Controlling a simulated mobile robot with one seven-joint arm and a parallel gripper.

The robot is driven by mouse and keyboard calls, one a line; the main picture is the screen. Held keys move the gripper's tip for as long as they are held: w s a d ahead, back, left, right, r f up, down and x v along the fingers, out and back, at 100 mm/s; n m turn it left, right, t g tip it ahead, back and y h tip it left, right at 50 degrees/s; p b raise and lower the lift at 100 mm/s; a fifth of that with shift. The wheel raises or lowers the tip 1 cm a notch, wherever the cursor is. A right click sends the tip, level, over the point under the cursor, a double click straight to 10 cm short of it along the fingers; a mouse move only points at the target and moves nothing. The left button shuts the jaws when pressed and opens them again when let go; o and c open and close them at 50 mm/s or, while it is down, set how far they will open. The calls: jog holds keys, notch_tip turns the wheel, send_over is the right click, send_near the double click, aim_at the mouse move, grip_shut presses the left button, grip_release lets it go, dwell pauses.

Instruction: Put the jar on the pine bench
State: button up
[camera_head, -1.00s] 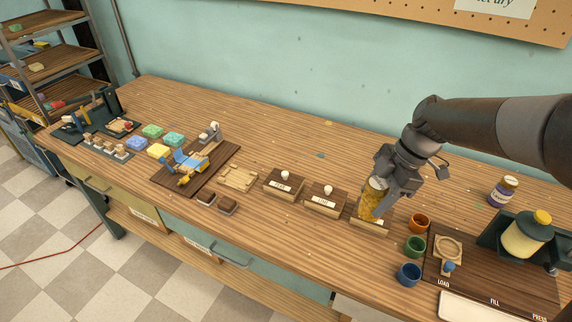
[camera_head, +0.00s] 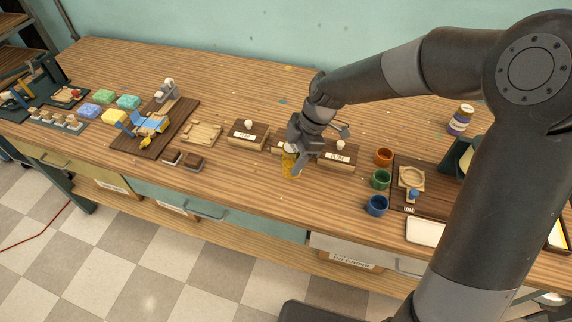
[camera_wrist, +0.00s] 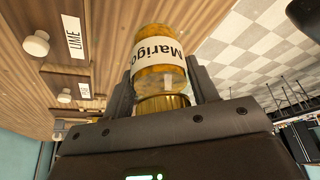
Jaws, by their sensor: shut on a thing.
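The jar (camera_wrist: 160,60) has yellow-orange contents and a white label reading "Marigo…". My gripper (camera_wrist: 160,92) is shut on it near its lid end, one finger on each side. In the head view the jar (camera_head: 291,165) shows below my gripper (camera_head: 297,148), in front of the middle lidded box. I cannot tell whether its base touches the bench. The long wooden bench (camera_head: 235,195) runs across the head view, with bare top around and in front of the jar.
Wooden boxes with white knobs stand beside the jar: one on the left (camera_head: 248,134), one on the right (camera_head: 338,154), and one partly hidden behind my gripper. Orange, green and blue cups (camera_head: 377,205) stand further right. The front edge is close.

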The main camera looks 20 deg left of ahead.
aim_at(287, 168)
jog(key=shift+a+f, duration=0.55)
jog(key=shift+a, duration=0.25)
jog(key=shift+f, duration=1.9)
jog(key=shift+f, duration=0.2)
jog(key=o, duration=1.2)
jog(key=shift+c, duration=0.2)
jog(key=v, duration=1.2)
jog(key=shift+r, duration=0.25)
jog(key=shift+s, duration=0.1)
